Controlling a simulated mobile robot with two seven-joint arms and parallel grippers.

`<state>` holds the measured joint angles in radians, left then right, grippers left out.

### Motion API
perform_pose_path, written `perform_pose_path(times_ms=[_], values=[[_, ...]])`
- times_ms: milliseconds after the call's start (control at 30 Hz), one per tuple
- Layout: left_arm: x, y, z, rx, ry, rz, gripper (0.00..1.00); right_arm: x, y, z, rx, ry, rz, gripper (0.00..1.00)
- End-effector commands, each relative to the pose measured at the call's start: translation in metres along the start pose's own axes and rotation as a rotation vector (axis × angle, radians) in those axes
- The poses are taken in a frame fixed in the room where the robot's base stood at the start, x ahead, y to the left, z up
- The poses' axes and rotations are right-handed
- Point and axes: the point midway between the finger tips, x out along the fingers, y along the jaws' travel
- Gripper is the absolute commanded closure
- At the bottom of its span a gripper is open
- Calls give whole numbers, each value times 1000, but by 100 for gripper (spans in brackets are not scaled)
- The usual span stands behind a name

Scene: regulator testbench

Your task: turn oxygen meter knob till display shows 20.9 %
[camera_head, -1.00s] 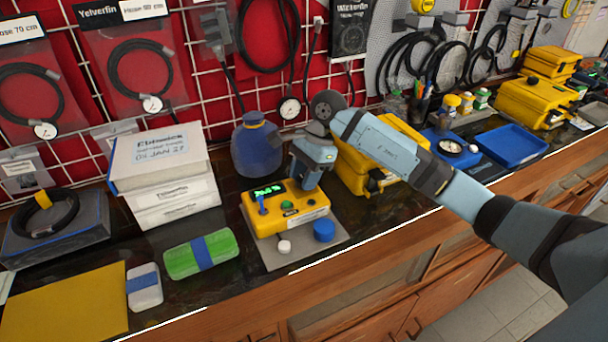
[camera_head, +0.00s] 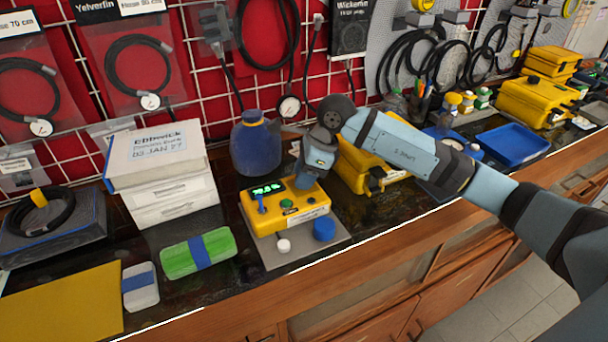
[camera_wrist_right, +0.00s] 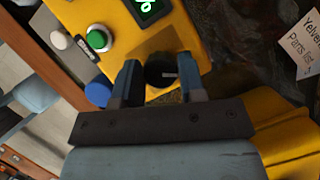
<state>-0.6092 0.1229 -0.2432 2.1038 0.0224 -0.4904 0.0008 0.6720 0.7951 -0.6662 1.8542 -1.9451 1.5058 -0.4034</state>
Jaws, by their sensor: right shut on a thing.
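The yellow oxygen meter (camera_head: 288,218) sits on a grey mat on the bench. Its lit display (camera_head: 267,189) shows green digits too small to read surely; in the right wrist view only a green % sign (camera_wrist_right: 144,5) shows. A dark knob (camera_wrist_right: 161,72) with a pale pointer mark is between my right gripper's fingers (camera_wrist_right: 160,82), which are shut on it. In the head view my right gripper (camera_head: 305,183) comes down onto the meter's back right corner and hides the knob. My left gripper is out of view.
The meter has a green button (camera_head: 287,203). A white cap (camera_head: 283,245) and a blue cap (camera_head: 324,229) stand in front. A blue bottle (camera_head: 256,148) is behind and a yellow case (camera_head: 362,168) to the right. White boxes (camera_head: 170,205) stand left.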

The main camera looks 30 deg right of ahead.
Motion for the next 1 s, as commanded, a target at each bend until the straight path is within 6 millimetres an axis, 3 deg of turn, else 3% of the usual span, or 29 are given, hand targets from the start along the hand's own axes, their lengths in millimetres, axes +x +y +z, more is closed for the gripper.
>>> perform_pose_path(times_ms=[767, 800, 867, 1000], values=[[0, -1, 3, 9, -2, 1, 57, 0, 0, 0, 101, 2, -42, 86], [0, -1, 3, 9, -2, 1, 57, 0, 0, 0, 101, 2, -42, 53], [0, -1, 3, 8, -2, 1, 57, 0, 0, 0, 101, 2, -42, 40], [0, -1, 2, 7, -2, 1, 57, 0, 0, 0, 101, 1, -42, 37]])
